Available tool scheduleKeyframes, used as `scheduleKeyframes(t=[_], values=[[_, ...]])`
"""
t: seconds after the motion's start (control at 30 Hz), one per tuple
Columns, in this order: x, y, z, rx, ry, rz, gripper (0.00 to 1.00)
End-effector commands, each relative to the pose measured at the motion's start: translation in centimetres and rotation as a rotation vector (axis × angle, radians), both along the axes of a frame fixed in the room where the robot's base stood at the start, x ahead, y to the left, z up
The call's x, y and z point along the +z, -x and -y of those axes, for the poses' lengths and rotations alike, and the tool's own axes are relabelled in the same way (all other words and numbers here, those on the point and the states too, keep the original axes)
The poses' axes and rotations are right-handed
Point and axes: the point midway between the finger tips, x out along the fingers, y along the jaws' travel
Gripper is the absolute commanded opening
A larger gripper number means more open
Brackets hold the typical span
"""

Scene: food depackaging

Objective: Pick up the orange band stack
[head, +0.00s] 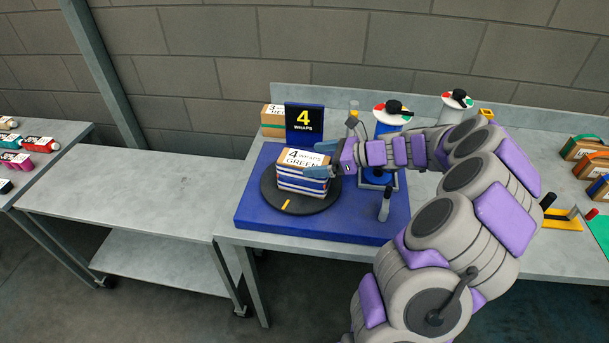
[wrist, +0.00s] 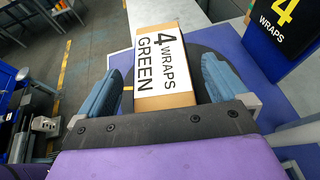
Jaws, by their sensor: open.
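A box stack (head: 302,184) labelled "4 WRAPS GREEN" stands on the round black turntable (head: 270,195), with blue and white bands around its sides. Its labelled top (wrist: 165,65) fills the middle of the wrist view. My gripper (head: 323,162) is open at the stack's right side in the head view. In the wrist view its two blue-grey fingers (wrist: 162,72) lie on either side of the stack; contact cannot be told.
A dark "4 WRAPS" sign (head: 304,122) stands behind the turntable on the blue base (head: 255,222). Another box (head: 272,129) is behind it. Several banded boxes (head: 585,150) sit at the far right. The left table (head: 130,190) is bare.

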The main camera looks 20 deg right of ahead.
Motion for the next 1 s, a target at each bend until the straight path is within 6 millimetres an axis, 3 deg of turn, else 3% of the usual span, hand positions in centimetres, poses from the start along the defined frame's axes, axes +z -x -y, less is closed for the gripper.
scheduleKeyframes(t=[0.2,0.43,1.0], values=[[-1.4,-1.8,-1.8,0.003,-0.004,0.0,1.0],[-1.4,-1.9,-1.9,0.001,-0.005,0.0,1.0],[-1.4,-2.0,-2.0,0.001,-0.003,-0.001,0.46]])
